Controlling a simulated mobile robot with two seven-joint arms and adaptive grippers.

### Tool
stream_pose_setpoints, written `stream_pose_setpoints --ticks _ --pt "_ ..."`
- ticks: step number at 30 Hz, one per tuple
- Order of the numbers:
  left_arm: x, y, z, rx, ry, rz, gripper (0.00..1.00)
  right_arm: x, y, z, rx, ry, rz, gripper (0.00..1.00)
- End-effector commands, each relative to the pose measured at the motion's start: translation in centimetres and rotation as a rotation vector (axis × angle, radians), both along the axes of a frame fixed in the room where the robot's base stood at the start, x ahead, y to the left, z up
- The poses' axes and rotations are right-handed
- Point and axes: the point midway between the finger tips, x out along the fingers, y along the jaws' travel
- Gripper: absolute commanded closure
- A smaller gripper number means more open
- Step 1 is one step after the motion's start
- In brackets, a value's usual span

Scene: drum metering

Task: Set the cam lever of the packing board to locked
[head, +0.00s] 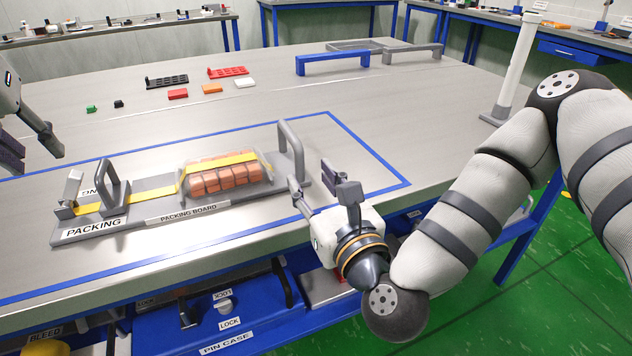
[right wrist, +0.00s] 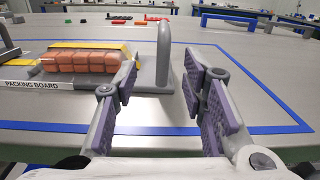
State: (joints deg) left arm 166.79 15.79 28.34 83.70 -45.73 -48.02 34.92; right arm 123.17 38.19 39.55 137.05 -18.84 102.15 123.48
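The grey packing board (head: 140,222) lies on the bench inside a blue outline. Near its left end a small metal lever (head: 72,187), apparently the cam lever, stands roughly upright at the yellow strap (head: 88,208); a label behind it is partly hidden. The strap runs right, over a clear-covered stack of orange blocks (head: 225,178). My left gripper (head: 28,142) is at the left edge, open and empty, above and apart from the lever. My right gripper (head: 322,186) is open and empty by the board's right end handle (head: 292,150), which also shows in the right wrist view (right wrist: 163,55).
A second upright handle (head: 116,185) stands just right of the lever. Small coloured blocks and racks (head: 167,82) lie farther back, with a blue bridge-shaped piece (head: 331,62). A blue drawer (head: 240,320) is below the front edge.

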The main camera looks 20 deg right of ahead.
Motion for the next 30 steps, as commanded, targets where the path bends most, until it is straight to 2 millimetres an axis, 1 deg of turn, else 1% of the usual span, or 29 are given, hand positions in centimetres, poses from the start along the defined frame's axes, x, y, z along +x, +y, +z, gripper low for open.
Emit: stream_pose_setpoints --ticks 2,5,12,15,18,22,29,30 --pt "0.0 0.0 0.0 0.000 0.000 0.000 0.67 0.4 -0.4 0.0 0.042 0.000 -0.012 0.62" --pt "0.0 0.0 0.0 0.000 0.000 0.000 0.67 1.7 -0.6 0.0 0.052 -0.002 -0.014 0.62" --pt "0.0 0.0 0.0 0.000 0.000 0.000 0.67 7.6 -0.7 0.0 0.050 -0.002 -0.014 0.62" --pt "0.0 0.0 0.0 0.000 0.000 0.000 0.67 9.6 -0.8 0.0 0.050 0.001 -0.013 0.62" --pt "0.0 0.0 0.0 0.000 0.000 0.000 0.67 11.1 -0.8 -0.1 0.049 0.002 -0.012 0.62" --pt "0.0 0.0 0.0 0.000 0.000 0.000 0.67 12.0 -0.8 -0.1 0.050 0.003 -0.011 0.62" --pt "0.0 0.0 0.0 0.000 0.000 0.000 0.67 12.1 -0.9 -0.1 0.051 0.004 -0.011 0.62" --pt "0.0 0.0 0.0 0.000 0.000 0.000 0.67 12.1 -0.9 -0.1 0.050 0.004 -0.011 0.66"
